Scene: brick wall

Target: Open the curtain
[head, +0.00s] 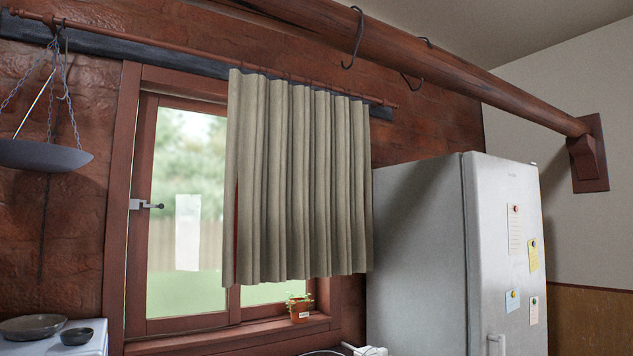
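A beige pleated curtain (298,185) hangs from a thin reddish-brown rod (180,47) in the head view. It covers the right part of the window, and its right edge hangs close to the fridge. The left pane of the window (187,210) is uncovered and shows greenery outside. The wooden window frame (118,210) has a metal latch on its left side. Neither of my grippers is in view.
A white fridge (420,250) stands right of the curtain. A thick wooden beam (470,85) with hooks runs overhead. A small potted plant (299,308) sits on the sill. A hanging scale pan (40,156) is at left, above pans (33,327) on a white surface.

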